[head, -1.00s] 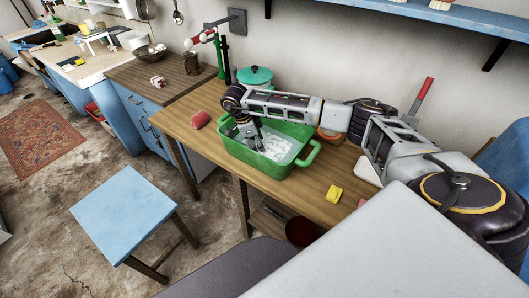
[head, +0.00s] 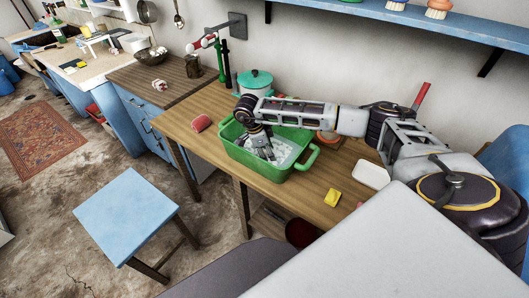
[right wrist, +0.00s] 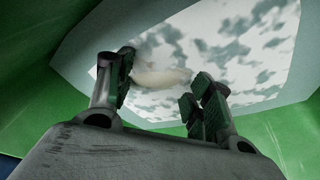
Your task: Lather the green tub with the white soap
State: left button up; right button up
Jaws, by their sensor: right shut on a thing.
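The green tub (head: 262,171) stands on the wooden table and holds water with patches of white foam (head: 285,150). My right gripper (head: 267,156) reaches down inside the tub. In the right wrist view its fingers (right wrist: 163,92) are shut on a pale, off-white piece, the white soap (right wrist: 160,76), which looks blurred and partly under the foamy water. The tub's green wall (right wrist: 288,130) and pale inner surface surround the fingers. In the head view the soap is hidden by the gripper. My left gripper is not in view.
A yellow sponge (head: 332,197) and an empty-looking white dish (head: 371,175) lie right of the tub. A red item (head: 201,123) lies left. A blue stool (head: 128,213) stands in front.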

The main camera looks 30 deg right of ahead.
jog(key=shift+s+d, duration=0.2)
jog(key=shift+s, duration=0.35)
dwell(0.4)
